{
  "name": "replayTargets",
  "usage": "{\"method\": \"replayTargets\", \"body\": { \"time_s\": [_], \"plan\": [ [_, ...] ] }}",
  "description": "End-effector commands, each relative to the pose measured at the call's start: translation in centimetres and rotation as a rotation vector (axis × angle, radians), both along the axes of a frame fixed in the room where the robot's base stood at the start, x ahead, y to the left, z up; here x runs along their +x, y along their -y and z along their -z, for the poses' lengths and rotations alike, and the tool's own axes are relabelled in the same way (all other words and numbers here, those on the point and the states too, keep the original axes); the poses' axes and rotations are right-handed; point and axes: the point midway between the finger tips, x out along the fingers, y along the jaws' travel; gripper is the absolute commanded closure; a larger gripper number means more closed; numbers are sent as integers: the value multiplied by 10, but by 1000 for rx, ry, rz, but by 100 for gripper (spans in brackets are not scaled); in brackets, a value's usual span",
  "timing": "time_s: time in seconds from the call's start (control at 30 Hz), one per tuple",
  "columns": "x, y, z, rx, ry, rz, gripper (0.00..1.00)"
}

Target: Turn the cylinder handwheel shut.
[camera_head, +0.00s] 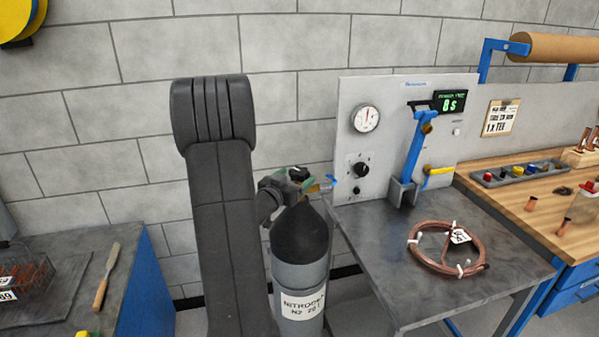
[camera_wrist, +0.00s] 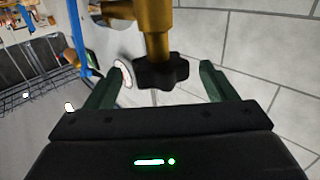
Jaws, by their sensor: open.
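The nitrogen cylinder (camera_head: 302,245) stands upright on the floor, grey with a dark shoulder and a white label. Its black handwheel (camera_wrist: 161,73) sits on the end of a brass valve stem in the wrist view. The handwheel also shows, small and partly covered, in the head view (camera_head: 298,174). My gripper (camera_wrist: 165,82) is open, with one green finger on each side of the handwheel. Gaps show between the fingers and the wheel, so I see no contact. In the head view my arm hides part of the cylinder's left side, and the gripper is small there.
A grey metal table (camera_head: 375,250) stands right of the cylinder, with a copper coil (camera_head: 447,262) on it. A panel (camera_head: 350,95) with a gauge (camera_head: 366,118) and a black knob (camera_head: 361,170) rises behind.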

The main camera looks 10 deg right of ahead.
Motion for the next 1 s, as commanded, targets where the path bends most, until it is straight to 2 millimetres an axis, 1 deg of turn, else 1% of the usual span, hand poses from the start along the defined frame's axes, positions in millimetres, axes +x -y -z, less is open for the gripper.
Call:
{"method": "replayTargets", "body": {
  "time_s": [0.03,0.1,0.2,0.57,0.7,0.8,1.0],
  "plan": [
    [6,6,-1,1,-1,2,22],
    [11,12,-1,1,-1,2,22],
    [18,17,0,0,0,1,22],
    [21,20,0,0,0,0,22],
    [20,20,0,0,0,0,50],
    [20,20,0,0,0,0,67],
    [21,19,0,1,-1,14,67]
  ]
}}
